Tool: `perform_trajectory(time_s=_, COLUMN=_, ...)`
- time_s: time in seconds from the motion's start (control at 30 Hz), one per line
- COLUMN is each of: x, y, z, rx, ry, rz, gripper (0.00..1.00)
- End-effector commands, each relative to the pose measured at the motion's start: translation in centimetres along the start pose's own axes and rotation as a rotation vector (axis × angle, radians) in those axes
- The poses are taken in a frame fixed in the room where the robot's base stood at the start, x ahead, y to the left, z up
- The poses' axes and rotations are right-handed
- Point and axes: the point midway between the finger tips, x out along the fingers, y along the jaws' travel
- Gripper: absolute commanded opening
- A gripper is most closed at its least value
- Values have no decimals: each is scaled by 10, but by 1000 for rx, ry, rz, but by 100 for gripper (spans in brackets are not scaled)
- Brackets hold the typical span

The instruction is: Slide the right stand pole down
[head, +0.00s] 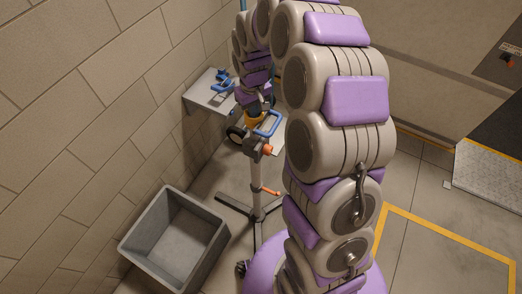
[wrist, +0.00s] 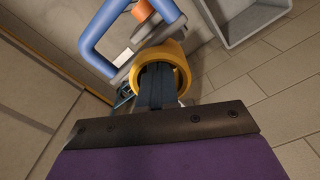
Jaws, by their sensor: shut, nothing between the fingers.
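A stand with a grey upright pole (head: 256,180) rises from dark splayed legs (head: 258,215), left of my arm in the head view. It has an orange knob (head: 267,149) near its top and an orange lever (head: 269,191) lower down. A blue loop-shaped hook (head: 268,124) tops it; the hook also shows in the wrist view (wrist: 91,38). My gripper (head: 254,109) is at the hook's left. In the wrist view its dark fingers (wrist: 157,88) are shut and empty, reaching into or over a yellow ring (wrist: 183,66); I cannot tell if they touch it.
A grey open bin (head: 140,237) stands left of the stand by the block wall. A pale shelf (head: 203,96) with blue items (head: 222,84) is behind. A wheel (head: 236,134) shows behind the stand. Yellow floor lines (head: 450,235) mark clear floor at right.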

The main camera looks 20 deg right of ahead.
Motion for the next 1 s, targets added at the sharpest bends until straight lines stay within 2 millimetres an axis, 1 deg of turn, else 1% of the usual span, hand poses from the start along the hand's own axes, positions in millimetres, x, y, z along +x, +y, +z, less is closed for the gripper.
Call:
perform_trajectory(time_s=0.03, x=5, y=0, z=1, rx=0, ry=-2, rz=-1, gripper=0)
perform_trajectory(time_s=0.23, x=19, y=0, z=0, rx=0, ry=-2, rz=0, gripper=0)
perform_trajectory(time_s=0.67, x=22, y=0, z=0, rx=0, ry=-1, rz=0, gripper=0)
perform_trajectory(time_s=0.77, x=26, y=0, z=0, rx=0, ry=-2, rz=-1, gripper=0)
perform_trajectory(time_s=1.0, x=44, y=0, z=1, rx=0, ry=-4, rz=-1, gripper=0)
